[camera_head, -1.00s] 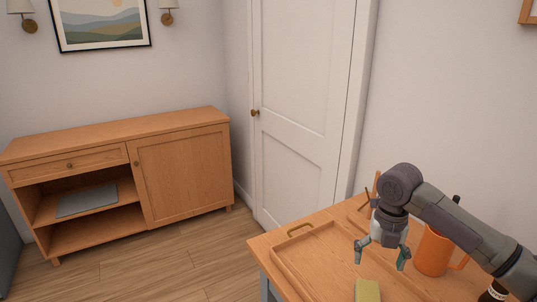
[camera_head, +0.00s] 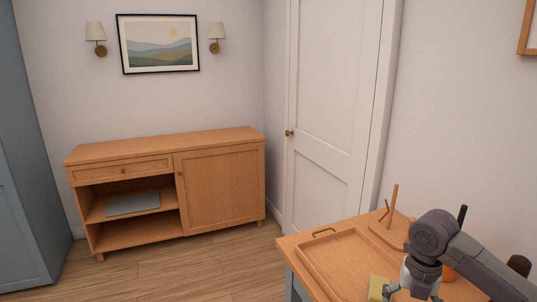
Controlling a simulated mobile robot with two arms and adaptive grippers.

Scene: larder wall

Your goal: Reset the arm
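My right arm comes in from the lower right in the head view. Its gripper (camera_head: 413,293) points down over the wooden table (camera_head: 293,243) at the lower right. The fingertips are cut off by the bottom edge, so I cannot tell whether it is open or shut. My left gripper is not in view.
A wooden tray (camera_head: 310,266) with a brass handle lies on the table. A yellow-green block (camera_head: 377,288), a wooden peg stand (camera_head: 394,215) and a mostly hidden orange jug (camera_head: 449,274) are near my arm. A sideboard (camera_head: 222,190), white door (camera_head: 330,120) and blue cabinet (camera_head: 20,190) stand beyond.

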